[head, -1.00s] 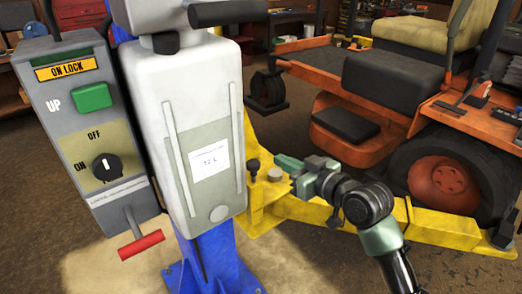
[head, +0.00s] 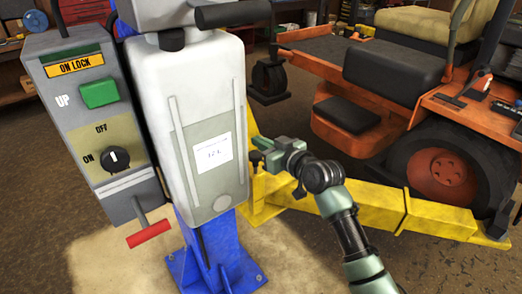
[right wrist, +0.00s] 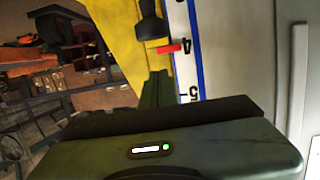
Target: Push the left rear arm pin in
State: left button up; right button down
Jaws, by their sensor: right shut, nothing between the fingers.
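The pin with its black knob (right wrist: 150,24) stands out from the yellow lift arm (right wrist: 110,18) in the right wrist view. In the head view the dark knob (head: 256,159) shows at the left end of the yellow arm (head: 372,190), beside the grey-white lift housing. My right gripper (head: 260,148) is shut and empty, close to the knob. In the right wrist view its green fingers (right wrist: 157,88) point toward the knob, with a small gap in the picture. Whether they touch it in depth I cannot tell. My left gripper is not in view.
A white scale strip (right wrist: 187,50) with a red mark (right wrist: 169,48) runs beside the knob. The blue post (head: 218,250) and grey-white housing (head: 195,110) stand to the left, with the control box (head: 128,188). An orange mower (head: 440,150) stands behind the arm.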

aim_at(258, 161)
notch_tip(258, 161, down, 4)
jog(key=shift+s+d+r, duration=0.1)
jog(key=shift+r, duration=0.1)
notch_tip(258, 161, down, 4)
jog(key=b, duration=0.3)
jog(key=shift+r, duration=0.1)
dwell(0.3)
